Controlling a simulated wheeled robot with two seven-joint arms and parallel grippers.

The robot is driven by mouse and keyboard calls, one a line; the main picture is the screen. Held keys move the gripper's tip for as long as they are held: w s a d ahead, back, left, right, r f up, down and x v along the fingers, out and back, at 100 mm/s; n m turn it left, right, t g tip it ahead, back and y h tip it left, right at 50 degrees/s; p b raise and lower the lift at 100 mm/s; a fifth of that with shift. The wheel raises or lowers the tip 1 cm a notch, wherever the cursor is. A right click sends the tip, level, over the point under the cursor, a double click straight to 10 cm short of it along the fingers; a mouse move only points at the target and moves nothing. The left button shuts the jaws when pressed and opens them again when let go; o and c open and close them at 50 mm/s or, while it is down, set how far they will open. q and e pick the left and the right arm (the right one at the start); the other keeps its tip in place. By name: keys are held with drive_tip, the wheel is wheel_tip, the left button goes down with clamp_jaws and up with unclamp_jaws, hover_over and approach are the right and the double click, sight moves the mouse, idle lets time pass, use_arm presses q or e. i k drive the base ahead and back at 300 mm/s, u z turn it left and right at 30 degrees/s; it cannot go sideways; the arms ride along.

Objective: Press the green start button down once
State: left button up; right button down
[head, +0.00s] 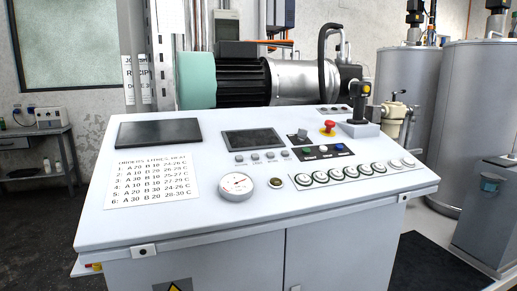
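A sloped white control console (200,215) fills the middle of the head view. A small dark button strip (331,154) sits on its right half. A small green button (307,152) is at the strip's left end, beside a white button (323,149) and a blue button (340,146). The buttons are too small to tell whether any is pressed. Neither of my grippers is in view, and nothing covers the strip.
A red mushroom button (328,128) and a joystick (361,105) stand up behind the strip. A row of round knobs (350,171) lies in front. A gauge (236,186), a screen (252,140) and an order sheet (152,180) are to the left. Grey tanks (470,90) stand at right.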

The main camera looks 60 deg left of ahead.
sight(305, 150)
drive_tip(key=u, duration=2.2)
